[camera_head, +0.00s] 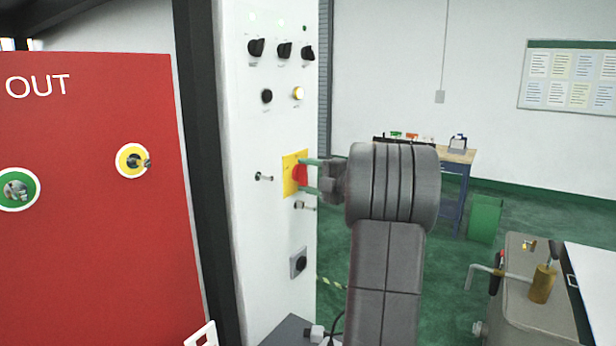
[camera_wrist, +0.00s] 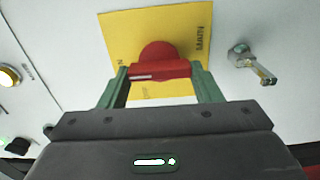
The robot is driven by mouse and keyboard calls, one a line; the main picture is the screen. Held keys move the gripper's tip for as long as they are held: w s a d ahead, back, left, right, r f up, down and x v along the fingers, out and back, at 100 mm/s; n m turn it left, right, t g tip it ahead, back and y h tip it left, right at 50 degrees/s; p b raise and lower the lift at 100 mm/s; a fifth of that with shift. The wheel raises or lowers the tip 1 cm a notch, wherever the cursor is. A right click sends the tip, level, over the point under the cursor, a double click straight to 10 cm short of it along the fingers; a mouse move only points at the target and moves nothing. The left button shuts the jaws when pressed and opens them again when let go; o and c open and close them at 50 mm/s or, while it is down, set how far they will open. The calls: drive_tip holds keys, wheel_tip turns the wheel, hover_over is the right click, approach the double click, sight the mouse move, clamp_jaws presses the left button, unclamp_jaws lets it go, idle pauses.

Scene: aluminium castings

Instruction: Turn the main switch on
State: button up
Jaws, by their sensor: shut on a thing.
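The main switch (camera_head: 299,175) is a red rotary handle on a yellow plate (camera_head: 289,178), on the white panel (camera_head: 246,215) in the head view. In the wrist view the red switch (camera_wrist: 160,68) sits in front of the yellow plate (camera_wrist: 118,35), with lettering on both sides. Its handle bar lies across the picture, between the fingers. My gripper (camera_head: 310,176) comes from the right, its green fingers either side of the handle. In the wrist view my gripper (camera_wrist: 160,76) is shut on the handle's two ends. My fingers hide part of the plate.
A small metal key-like fitting (camera_wrist: 252,62) projects close to my right finger in the wrist view. Black selector knobs (camera_head: 284,50) and a lit yellow button (camera_head: 298,93) are above the switch. A red board (camera_head: 95,230) stands left.

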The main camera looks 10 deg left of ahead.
drive_tip(key=o, duration=1)
drive_tip(key=shift+d, duration=0.1)
drive_tip(key=b+v, duration=0.3)
drive_tip(key=v, duration=1)
drive_tip(key=shift+d+b, duration=0.3)
drive_tip(key=shift+d, duration=0.05)
drive_tip(key=shift+s, duration=0.1)
drive_tip(key=p+x, duration=0.3)
drive_tip(key=x, duration=1)
drive_tip(key=shift+a+p, duration=0.4)
drive_tip(key=shift+a, duration=0.15)
drive_tip(key=shift+d, duration=0.1)
